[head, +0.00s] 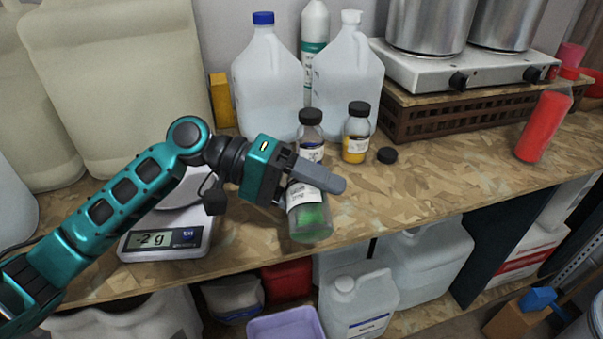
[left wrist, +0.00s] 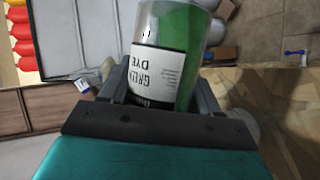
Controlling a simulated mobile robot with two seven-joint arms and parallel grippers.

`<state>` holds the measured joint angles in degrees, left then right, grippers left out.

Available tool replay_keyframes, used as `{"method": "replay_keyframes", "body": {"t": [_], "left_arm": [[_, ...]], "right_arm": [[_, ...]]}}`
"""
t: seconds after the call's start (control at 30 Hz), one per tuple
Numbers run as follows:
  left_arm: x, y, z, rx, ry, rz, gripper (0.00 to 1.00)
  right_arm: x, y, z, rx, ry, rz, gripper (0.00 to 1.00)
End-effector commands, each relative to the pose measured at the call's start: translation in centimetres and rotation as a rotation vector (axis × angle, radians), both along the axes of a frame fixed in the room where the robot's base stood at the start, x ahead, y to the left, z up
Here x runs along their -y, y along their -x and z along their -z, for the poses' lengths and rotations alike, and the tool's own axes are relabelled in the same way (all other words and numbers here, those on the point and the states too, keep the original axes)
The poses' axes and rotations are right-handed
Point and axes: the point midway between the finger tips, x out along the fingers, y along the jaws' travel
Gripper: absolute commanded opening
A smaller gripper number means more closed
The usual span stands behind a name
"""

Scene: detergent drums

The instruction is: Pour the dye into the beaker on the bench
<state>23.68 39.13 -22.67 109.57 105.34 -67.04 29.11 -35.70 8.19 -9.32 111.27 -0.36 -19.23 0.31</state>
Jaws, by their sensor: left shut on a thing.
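My left gripper (head: 312,188) is shut on the green dye bottle (head: 308,221), a clear bottle with a white label and green liquid low inside. The bottle is above the front part of the wooden bench (head: 430,195). The left wrist view shows its label reading "GREEN DYE" between the fingers, with green liquid (left wrist: 181,42) beside it. The gripper hides its upper part, so I cannot tell its mouth. A loose black cap (head: 387,155) lies on the bench. I cannot make out a beaker. My right gripper is not in view.
A scale (head: 165,240) reading -2 g stands left. Behind are a black-capped bottle (head: 311,120), a yellow-liquid bottle (head: 356,135) and large jugs (head: 265,85). A hot plate (head: 440,72) and red container (head: 543,125) are right. The bench's right-centre is clear.

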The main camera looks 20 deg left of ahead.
Motion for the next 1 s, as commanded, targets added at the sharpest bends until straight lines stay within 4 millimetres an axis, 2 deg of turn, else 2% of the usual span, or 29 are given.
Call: {"method": "replay_keyframes", "body": {"t": [1.0], "left_arm": [[-0.06,0.07,-0.79,-0.105,0.046,0.001,0.28]], "right_arm": [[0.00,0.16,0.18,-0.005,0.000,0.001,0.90]]}}
